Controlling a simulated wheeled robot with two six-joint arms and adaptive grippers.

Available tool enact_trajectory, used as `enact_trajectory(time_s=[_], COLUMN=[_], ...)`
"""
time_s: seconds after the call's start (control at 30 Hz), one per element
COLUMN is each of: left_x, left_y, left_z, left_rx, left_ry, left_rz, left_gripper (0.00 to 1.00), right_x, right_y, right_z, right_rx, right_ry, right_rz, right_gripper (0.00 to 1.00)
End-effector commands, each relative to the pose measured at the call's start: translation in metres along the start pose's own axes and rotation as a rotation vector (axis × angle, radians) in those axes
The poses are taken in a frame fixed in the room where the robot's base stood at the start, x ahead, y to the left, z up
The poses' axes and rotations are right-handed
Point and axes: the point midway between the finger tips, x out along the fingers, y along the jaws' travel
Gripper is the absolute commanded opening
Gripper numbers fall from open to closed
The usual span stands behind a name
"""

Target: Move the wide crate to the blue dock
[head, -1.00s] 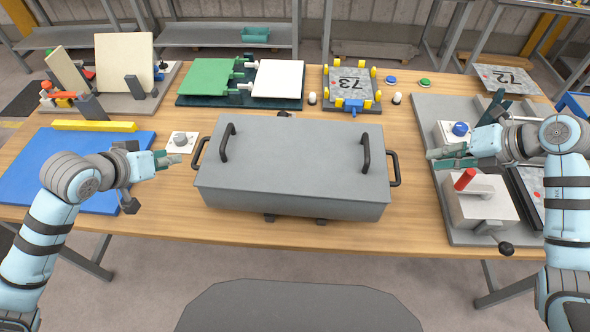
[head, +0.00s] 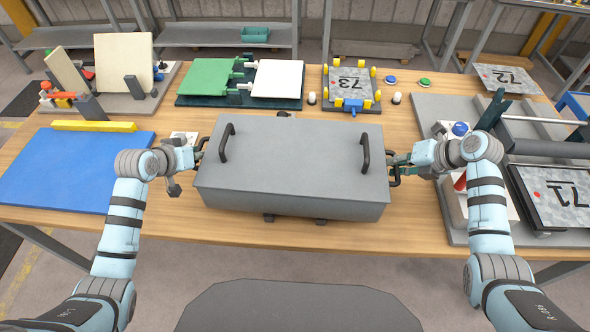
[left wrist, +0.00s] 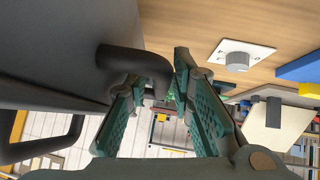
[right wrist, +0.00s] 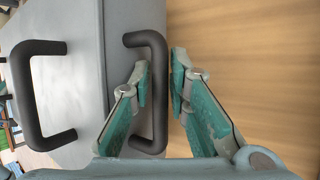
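The wide crate (head: 290,165), a long grey lidded box with two black handles on top and one at each end, sits on the wooden table. The blue dock (head: 70,175), a flat blue mat, lies left of it. My left gripper (head: 199,154) is at the left end handle; in the left wrist view the dark handle (left wrist: 135,62) reaches between its open fingers. My right gripper (head: 394,165) is at the right end handle; in the right wrist view its open fingers stand on either side of the handle (right wrist: 157,95), with a gap on the right.
A yellow bar (head: 95,126) lies along the dock's back edge. A white plate with a knob (head: 183,139) sits between dock and crate. Green and white panels (head: 240,80) and a fixture marked 73 (head: 352,85) stand behind. A grey machine station (head: 450,110) fills the right side.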

Motion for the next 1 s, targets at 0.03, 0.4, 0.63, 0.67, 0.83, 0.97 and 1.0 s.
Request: enact_trajectory(time_s=[0.03, 0.4, 0.63, 0.67, 0.83, 0.97, 1.0], left_x=[0.0, -0.001, -0.001, -0.001, -0.008, -0.02, -0.024], left_y=[0.0, 0.0, 0.001, 0.001, 0.002, 0.005, 0.006], left_z=[0.0, 0.0, -0.002, -0.002, -0.009, -0.021, -0.025], left_rx=[0.0, -0.001, 0.0, 0.0, 0.001, 0.001, 0.001], left_ry=[0.0, 0.001, 0.004, 0.004, 0.004, 0.005, 0.005], left_rz=[0.0, 0.001, 0.001, 0.001, 0.002, 0.002, 0.002], left_gripper=[0.21, 0.0, 0.0, 0.0, 0.0, 0.0, 0.0], right_x=[0.0, 0.0, -0.001, -0.001, -0.009, -0.022, -0.026], right_y=[0.0, 0.0, 0.001, 0.001, 0.006, 0.016, 0.019], right_z=[0.0, 0.0, 0.001, 0.001, 0.004, 0.009, 0.011], right_rx=[0.0, 0.0, -0.001, -0.001, -0.001, -0.001, -0.001], right_ry=[0.0, 0.001, -0.001, -0.001, -0.001, -0.001, -0.001], right_rz=[0.0, 0.0, 0.002, 0.002, 0.002, 0.002, 0.002], right_gripper=[0.16, 0.0, 0.0, 0.0, 0.0, 0.0, 0.0])
